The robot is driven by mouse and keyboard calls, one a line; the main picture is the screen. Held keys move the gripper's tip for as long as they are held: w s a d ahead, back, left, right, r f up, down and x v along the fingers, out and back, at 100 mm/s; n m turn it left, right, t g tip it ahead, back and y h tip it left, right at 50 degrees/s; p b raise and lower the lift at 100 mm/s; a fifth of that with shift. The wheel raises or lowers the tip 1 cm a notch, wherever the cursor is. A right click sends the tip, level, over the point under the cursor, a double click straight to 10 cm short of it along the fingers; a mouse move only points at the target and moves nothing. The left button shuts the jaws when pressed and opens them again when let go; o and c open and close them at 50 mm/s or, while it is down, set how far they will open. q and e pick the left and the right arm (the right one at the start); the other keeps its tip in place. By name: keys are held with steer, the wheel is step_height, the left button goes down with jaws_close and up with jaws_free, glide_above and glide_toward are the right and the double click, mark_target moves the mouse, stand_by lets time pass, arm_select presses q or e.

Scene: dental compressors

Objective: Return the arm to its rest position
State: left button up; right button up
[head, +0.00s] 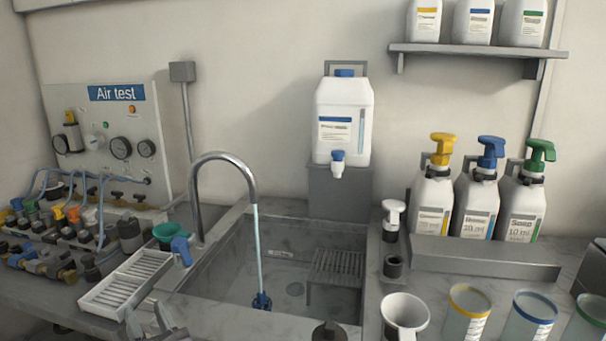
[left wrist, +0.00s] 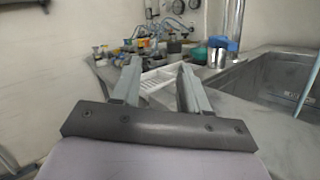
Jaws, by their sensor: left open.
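My left gripper (head: 155,322) shows at the bottom edge of the head view, left of the sink, with only its fingertips in frame. In the left wrist view my left gripper (left wrist: 158,88) has its two grey fingers spread apart with nothing between them. Past the fingers lies a white slotted tray (left wrist: 160,84), which also shows in the head view (head: 122,290) on the counter. My right gripper is not seen in either view.
The sink (head: 225,285) has a curved tap (head: 253,185) with a blue handle (head: 181,248). An air test panel (head: 105,130) with hoses and fittings stands at the left. Pump bottles (head: 480,205) and cups (head: 405,312) fill the right. A large jug (head: 343,110) stands behind the sink.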

arm_select(q)
steer(key=a+r+m+t+y, duration=0.1)
steer(key=a+r+m+y, duration=0.15)
steer(key=a, duration=0.95)
steer(key=s+d+f+n+g+h, duration=0.1)
steer(key=s+f+n+g+h, duration=0.3)
steer(key=f, duration=0.6)
steer(key=s+d+f+n+g+h, duration=0.1)
steer(key=s+d+f+n+h, duration=0.1)
steer(key=s+f+n+h, duration=0.6)
steer(key=s+d+f+n+g+h, duration=0.1)
steer(key=s+d+f+n+h, duration=0.25)
steer(key=s+n, duration=0.3)
steer(key=s+d+f+n+g+h, duration=0.1)
steer(key=s+d+f+n+h, duration=0.15)
steer(key=s+d+n, duration=0.4)
steer(key=w+d+n+p, duration=0.1)
steer(key=d+n, duration=0.5)
steer(key=shift+w+d+r+t, duration=0.25)
steer(key=shift+w+d+t, duration=0.15)
